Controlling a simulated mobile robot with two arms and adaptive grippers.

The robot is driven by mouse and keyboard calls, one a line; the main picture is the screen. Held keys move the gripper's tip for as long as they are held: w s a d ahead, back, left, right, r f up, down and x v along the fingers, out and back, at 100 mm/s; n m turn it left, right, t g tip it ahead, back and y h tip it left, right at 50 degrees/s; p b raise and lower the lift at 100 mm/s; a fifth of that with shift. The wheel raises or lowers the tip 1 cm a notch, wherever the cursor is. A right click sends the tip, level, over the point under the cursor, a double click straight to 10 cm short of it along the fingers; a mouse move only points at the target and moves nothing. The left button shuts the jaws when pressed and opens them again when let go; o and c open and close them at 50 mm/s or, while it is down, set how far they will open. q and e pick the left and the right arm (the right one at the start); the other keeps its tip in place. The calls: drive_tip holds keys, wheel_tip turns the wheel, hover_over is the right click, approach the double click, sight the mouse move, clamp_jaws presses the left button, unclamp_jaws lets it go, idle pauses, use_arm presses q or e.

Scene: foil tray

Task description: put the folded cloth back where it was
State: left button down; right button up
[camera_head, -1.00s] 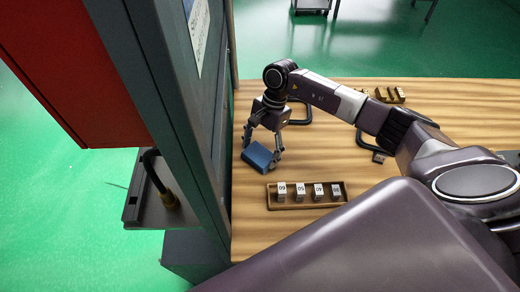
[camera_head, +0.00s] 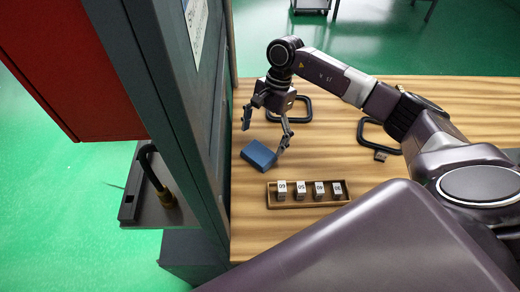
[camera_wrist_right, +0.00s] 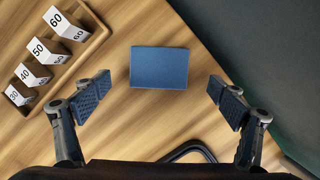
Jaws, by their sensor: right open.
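The folded cloth is a blue, flat rectangular block (camera_head: 259,155) lying on the wooden table (camera_head: 420,190), near the table's left side. It also shows in the right wrist view (camera_wrist_right: 159,68), lying flat beyond and between the fingertips. My right gripper (camera_head: 265,128) is open and empty, just above and behind the cloth, apart from it. Its two spread fingers show in the right wrist view (camera_wrist_right: 160,100) on either side of the cloth. My left gripper is not in view.
A wooden tray (camera_head: 343,203) with several white numbered blocks (camera_head: 300,190) stands right of the cloth. A dark cabinet-like panel (camera_head: 190,120) rises along the table's left edge. Black handle-like frames (camera_head: 362,133) lie farther back and right.

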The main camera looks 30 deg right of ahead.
drive_tip(key=b+v, duration=0.2)
drive_tip(key=v, duration=0.5)
drive_tip(key=shift+r, duration=0.25)
drive_tip(key=shift+d, duration=0.1)
